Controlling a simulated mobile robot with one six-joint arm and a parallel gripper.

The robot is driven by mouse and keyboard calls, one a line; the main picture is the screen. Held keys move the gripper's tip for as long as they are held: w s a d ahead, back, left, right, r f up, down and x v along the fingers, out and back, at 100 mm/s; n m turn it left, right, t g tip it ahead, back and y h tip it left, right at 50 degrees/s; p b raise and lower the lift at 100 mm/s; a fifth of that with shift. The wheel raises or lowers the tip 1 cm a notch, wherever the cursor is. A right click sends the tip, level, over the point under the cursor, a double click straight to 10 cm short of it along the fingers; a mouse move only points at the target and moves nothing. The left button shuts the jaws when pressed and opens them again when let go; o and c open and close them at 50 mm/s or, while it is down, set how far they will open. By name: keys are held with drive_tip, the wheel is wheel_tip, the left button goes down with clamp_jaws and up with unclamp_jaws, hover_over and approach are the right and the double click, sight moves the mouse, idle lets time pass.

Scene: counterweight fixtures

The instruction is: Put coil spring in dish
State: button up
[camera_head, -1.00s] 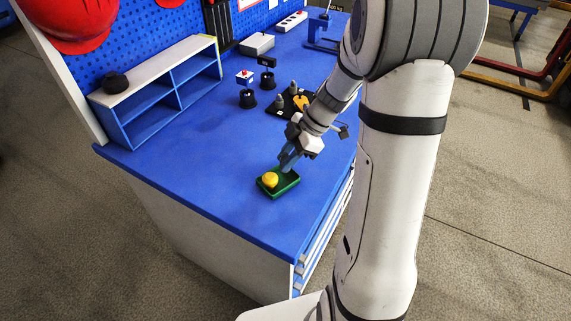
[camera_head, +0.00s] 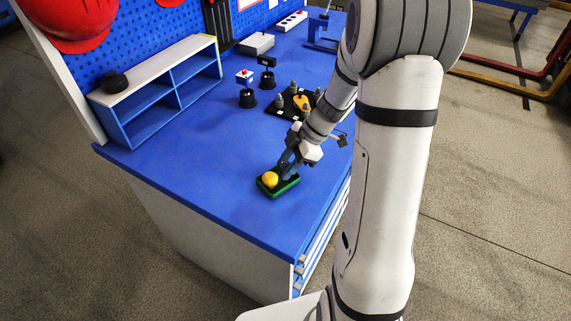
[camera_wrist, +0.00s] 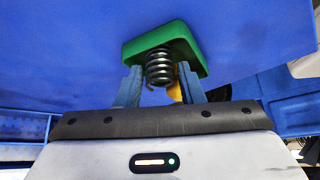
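The coil spring (camera_wrist: 159,68) is grey metal and shows in the wrist view between my two fingers, against the green dish (camera_wrist: 188,40). My gripper (camera_wrist: 161,80) has a finger on each side of the spring, with narrow gaps that make it look open. In the head view, my gripper (camera_head: 286,168) reaches down into the right part of the dish (camera_head: 279,193), which sits on the blue bench top. A yellow object (camera_head: 270,179) lies in the dish's left part. My fingers hide the spring in the head view.
A dark tray (camera_head: 279,110) with several pieces lies behind my gripper. A blue shelf unit (camera_head: 160,100) stands at the back left. The bench top left of the dish is clear.

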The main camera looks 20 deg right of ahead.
drive_tip(key=v, duration=1.1)
drive_tip(key=s+a+r+m+t+h, duration=0.1)
drive_tip(key=s+a+m+h, duration=0.2)
drive_tip(key=s+m, duration=0.5)
drive_tip(key=s+a+r+m+t+h, duration=0.1)
drive_tip(key=s+a+r+m+h, duration=0.1)
drive_tip(key=s+m, duration=0.6)
drive_tip(key=shift+a+m+h, duration=0.8)
drive_tip(key=shift+a, duration=0.1)
drive_tip(key=shift+s+r, duration=0.1)
drive_tip(key=shift+r, duration=0.1)
wheel_tip(320, 180, up, 5)
drive_tip(key=p, duration=0.4)
drive_tip(key=shift+s+r+p, duration=0.1)
drive_tip(key=shift+s+p, duration=0.05)
drive_tip(key=shift+p, duration=0.2)
